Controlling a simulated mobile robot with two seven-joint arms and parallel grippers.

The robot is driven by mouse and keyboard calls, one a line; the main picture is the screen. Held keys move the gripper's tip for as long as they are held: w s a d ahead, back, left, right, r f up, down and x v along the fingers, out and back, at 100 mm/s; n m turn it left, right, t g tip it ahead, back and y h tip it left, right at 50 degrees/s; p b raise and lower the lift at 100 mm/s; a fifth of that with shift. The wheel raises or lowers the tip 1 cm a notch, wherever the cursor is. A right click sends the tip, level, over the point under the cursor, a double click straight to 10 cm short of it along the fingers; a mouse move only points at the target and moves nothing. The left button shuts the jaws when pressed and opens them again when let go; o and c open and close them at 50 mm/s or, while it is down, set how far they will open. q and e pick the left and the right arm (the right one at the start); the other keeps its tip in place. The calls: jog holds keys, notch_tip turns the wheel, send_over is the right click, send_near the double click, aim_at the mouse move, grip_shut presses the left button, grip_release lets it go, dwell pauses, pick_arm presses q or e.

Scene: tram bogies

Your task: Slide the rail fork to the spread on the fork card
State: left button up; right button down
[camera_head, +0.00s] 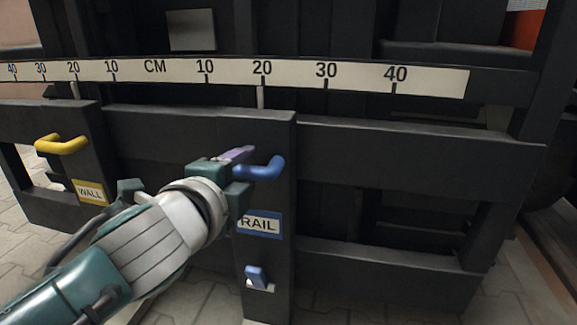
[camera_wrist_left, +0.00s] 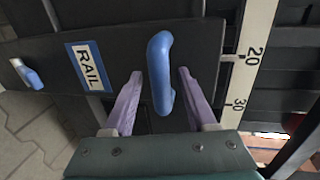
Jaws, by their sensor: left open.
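The rail fork (camera_head: 270,140) is a dark upright with a blue-framed RAIL label (camera_head: 259,224) and a blue handle (camera_head: 264,169). Its white pointer (camera_head: 261,97) stands at 20 on the right half of the CM scale (camera_head: 155,69). My left gripper (camera_wrist_left: 159,74) is open, with its purple fingers on either side of the blue handle (camera_wrist_left: 160,72) in the left wrist view. Gaps show between the handle and both fingers. In the head view, my gripper hides part of the fork's left side. I make out no readable fork card. My right gripper is not in view.
The wall fork (camera_head: 103,150), with a yellow handle (camera_head: 62,144) and WALL label (camera_head: 90,191), stands left, its pointer near the left 20. A blue latch-like piece (camera_head: 257,277) sits low on the rail fork. A blank grey plate (camera_head: 191,30) is behind the scale.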

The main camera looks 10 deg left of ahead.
pick_arm(q)
jog(key=shift+c, duration=0.2)
grip_shut()
dwell(0.3)
dwell(1.0)
